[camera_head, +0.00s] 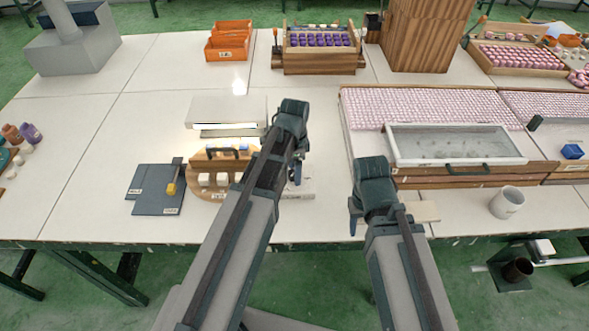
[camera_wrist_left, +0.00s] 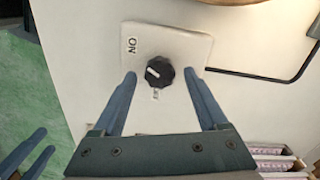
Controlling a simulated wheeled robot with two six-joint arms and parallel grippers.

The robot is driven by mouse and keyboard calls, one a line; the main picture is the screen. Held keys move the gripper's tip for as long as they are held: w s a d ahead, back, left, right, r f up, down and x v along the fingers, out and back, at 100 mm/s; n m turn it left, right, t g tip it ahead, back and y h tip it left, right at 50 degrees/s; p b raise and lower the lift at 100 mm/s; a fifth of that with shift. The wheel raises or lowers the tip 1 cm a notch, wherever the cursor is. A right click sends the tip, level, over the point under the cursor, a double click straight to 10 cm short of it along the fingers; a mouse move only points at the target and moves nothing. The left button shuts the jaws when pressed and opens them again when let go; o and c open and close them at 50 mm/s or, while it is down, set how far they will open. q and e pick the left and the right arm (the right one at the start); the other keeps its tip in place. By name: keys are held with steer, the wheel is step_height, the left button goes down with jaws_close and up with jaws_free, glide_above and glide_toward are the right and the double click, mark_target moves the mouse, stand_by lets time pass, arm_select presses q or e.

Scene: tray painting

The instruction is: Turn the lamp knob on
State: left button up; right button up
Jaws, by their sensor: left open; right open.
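The black lamp knob (camera_wrist_left: 160,73) sits on a pale plate in the left wrist view. The plate has an ON label at its upper left and a small label below the knob. The knob's white pointer mark slants to the upper left. My left gripper (camera_wrist_left: 159,76) is open, with one blue finger on either side of the knob; contact cannot be told. In the head view my left gripper (camera_head: 296,173) hides the knob and part of the plate (camera_head: 302,190). A white lamp head (camera_head: 228,109) has a bright strip along its lower edge. My right gripper (camera_head: 354,214) is open and empty.
A wooden holder (camera_head: 201,163) with white blocks stands left of my left gripper. Dark panels (camera_head: 150,199) lie further left. The table's left middle is clear.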

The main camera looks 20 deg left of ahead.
arm_select(q)
steer(key=shift+r, duration=0.1)
step_height(320, 180, up, 14)
steer(key=p, duration=1.3)
steer(key=shift+f+p, duration=0.2)
steer(key=shift+p, duration=0.2)
steer(key=s+d+n+y, duration=0.1)
steer(key=s+d+n, duration=0.7)
steer(key=s, duration=0.7)
steer(key=shift+d, duration=1.15)
